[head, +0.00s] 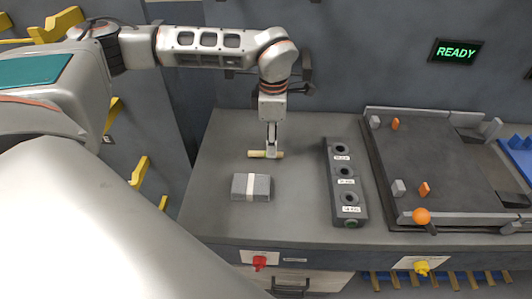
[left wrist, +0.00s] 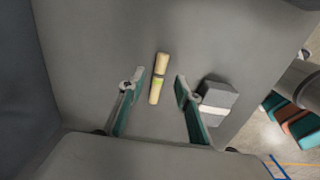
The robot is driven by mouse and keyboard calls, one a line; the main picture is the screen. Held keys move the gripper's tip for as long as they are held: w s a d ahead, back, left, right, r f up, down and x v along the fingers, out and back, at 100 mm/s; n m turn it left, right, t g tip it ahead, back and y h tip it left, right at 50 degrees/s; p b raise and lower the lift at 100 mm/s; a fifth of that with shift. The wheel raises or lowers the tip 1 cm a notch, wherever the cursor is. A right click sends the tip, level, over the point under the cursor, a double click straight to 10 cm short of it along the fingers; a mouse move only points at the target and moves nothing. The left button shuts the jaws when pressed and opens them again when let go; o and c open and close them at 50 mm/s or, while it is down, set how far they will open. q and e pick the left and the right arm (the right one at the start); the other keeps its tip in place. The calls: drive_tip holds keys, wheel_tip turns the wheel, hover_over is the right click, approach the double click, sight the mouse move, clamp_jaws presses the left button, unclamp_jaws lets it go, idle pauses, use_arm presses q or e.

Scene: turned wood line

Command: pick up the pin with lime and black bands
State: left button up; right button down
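The pin (head: 256,154) is a pale wooden rod lying on the grey table, below my left gripper (head: 271,150). In the left wrist view the pin (left wrist: 155,94) shows a lime band near its middle; a black band is too small to make out. My left gripper (left wrist: 160,83) points down over it. Its two fingers are spread, one on each side of the pin, with a gap between each finger and the wood. My right gripper is in neither view.
A grey block with a pale band (head: 251,187) lies just in front of the pin. A dark holder with several round sockets (head: 345,180) stands to the right, then a large dark tray (head: 440,222). The table's left side is clear.

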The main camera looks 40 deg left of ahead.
use_arm(q)
drive_tip(key=shift+w+f, duration=0.1)
drive_tip(key=shift+f, duration=1.5)
clamp_jaws()
drive_tip(key=shift+r, duration=0.15)
